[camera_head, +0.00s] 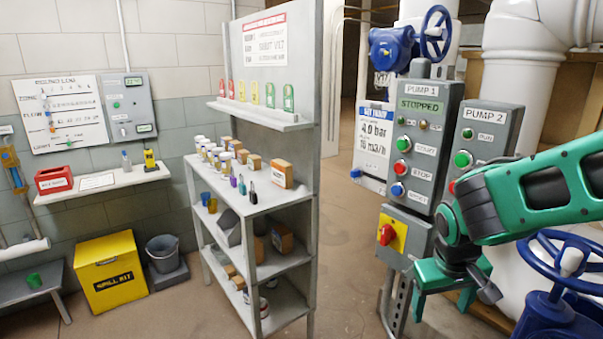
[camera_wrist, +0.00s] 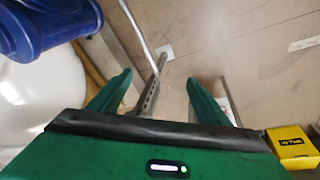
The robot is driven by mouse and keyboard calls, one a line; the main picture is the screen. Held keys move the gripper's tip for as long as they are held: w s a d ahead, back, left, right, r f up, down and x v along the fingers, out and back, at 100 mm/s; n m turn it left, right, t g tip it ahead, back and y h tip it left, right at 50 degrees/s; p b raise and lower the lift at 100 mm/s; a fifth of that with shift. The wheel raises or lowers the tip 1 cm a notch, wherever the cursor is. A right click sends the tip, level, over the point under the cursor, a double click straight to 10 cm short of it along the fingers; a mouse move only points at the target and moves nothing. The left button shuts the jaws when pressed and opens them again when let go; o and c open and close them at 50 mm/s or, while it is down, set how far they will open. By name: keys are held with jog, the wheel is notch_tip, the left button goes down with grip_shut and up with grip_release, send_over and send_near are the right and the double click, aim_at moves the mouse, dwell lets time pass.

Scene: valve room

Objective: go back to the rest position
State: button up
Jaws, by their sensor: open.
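My gripper (camera_head: 447,296) hangs below my green arm at the right of the head view, in front of the lower part of the pump panels. In the wrist view my gripper (camera_wrist: 160,92) has its two green fingers spread wide apart. Nothing is held between them. A grey slotted post (camera_wrist: 150,97) and the floor show beyond the gap. My arm hides part of the Pump 2 panel (camera_head: 484,133).
The Pump 1 panel (camera_head: 419,145) reads STOPPED. A red-knobbed yellow switch (camera_head: 391,234) sits below it. A blue handwheel (camera_head: 560,290) is close at the right. A shelf unit (camera_head: 262,205) with small containers stands left. The floor (camera_head: 350,285) between is open.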

notch_tip(320, 180, up, 7)
jog(key=s+t+y, duration=0.2)
jog(key=s, duration=0.1)
jog(key=s+d+f+m+g, duration=0.1)
jog(key=s+d+m+g, duration=0.1)
jog(key=s+d, duration=0.3)
jog(key=s+d+f+m+g, duration=0.1)
jog(key=s+d+m, duration=0.4)
jog(key=s, duration=0.6)
jog(key=shift+s+d+f+g, duration=0.15)
jog(key=shift+s+d+g, duration=0.05)
jog(key=shift+d+g, duration=0.55)
jog(key=shift+w+f, duration=0.25)
jog(key=shift+w, duration=0.4)
